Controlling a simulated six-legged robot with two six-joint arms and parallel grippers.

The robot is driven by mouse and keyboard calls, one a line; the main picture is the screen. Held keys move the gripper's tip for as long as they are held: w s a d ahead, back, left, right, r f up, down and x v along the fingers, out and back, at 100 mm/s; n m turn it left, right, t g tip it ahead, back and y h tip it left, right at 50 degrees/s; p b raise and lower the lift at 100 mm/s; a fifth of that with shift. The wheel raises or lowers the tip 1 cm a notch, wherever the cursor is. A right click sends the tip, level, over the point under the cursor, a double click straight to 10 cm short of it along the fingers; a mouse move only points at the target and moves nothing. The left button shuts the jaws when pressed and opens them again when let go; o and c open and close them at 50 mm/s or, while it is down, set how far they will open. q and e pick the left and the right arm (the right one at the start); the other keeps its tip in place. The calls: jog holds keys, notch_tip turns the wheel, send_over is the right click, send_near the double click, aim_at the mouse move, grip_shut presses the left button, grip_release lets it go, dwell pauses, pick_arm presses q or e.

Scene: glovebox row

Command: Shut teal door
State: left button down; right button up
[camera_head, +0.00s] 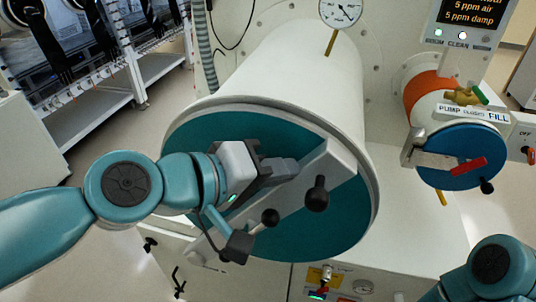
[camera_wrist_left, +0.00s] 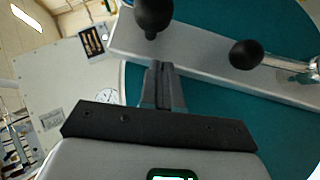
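The teal door (camera_head: 335,222) is a big round disc at the front end of a large white cylinder. It lies across the cylinder's mouth within the pale rim; I cannot tell whether it is fully seated. A grey bar (camera_head: 335,165) crosses it, with black knobs (camera_head: 317,193). My left gripper (camera_head: 288,168) is in front of the door, at the bar. In the left wrist view its fingers (camera_wrist_left: 163,75) are together with nothing visible between them, tips close to the bar; contact is unclear. The teal door (camera_wrist_left: 210,100) fills much of that view. My right gripper is out of view.
A smaller port with a blue door (camera_head: 455,170) and red handle is at the right, below a pressure display (camera_head: 470,15). A gauge (camera_head: 341,10) stands above the cylinder. A control panel (camera_head: 345,283) is below. Floor shows at the left.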

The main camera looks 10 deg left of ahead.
pick_arm(q)
jog(key=shift+d+f, duration=0.15)
jog(key=shift+f, duration=0.2)
jog(key=shift+s+d+f, duration=0.1)
jog(key=shift+s+f, duration=0.05)
jog(key=shift+f, duration=0.05)
jog(key=shift+r, duration=0.1)
